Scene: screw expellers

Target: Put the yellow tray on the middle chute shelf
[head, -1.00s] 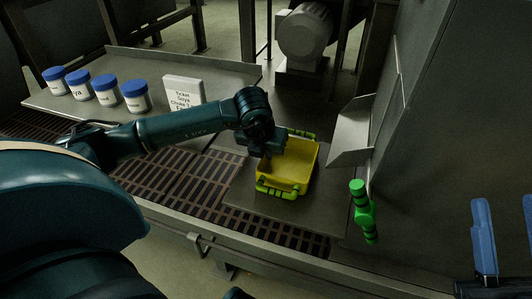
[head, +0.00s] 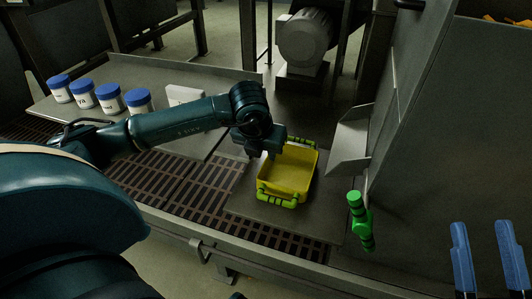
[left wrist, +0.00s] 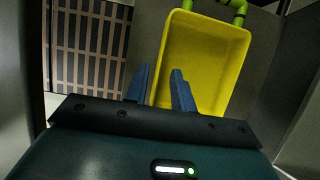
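The yellow tray (head: 290,172) with green handles sits upright and empty on a flat grey plate (head: 240,207), beside a metal chute spout (head: 350,145). I cannot tell which shelf is the middle chute shelf. My left gripper (head: 265,152) is over the tray's far left side. In the left wrist view, its two blue fingers (left wrist: 160,90) are apart, with the yellow tray (left wrist: 205,55) showing between and beyond them. Whether they touch the tray is unclear. My right gripper (head: 487,258) is at the lower right, its blue fingers apart and empty.
Several white jars with blue lids (head: 96,94) and a white card (head: 184,95) stand on the shelf at the left. A slatted grate (head: 180,180) lies left of the plate. A green jointed part (head: 360,222) stands right of the tray. A large grey panel (head: 450,130) rises at the right.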

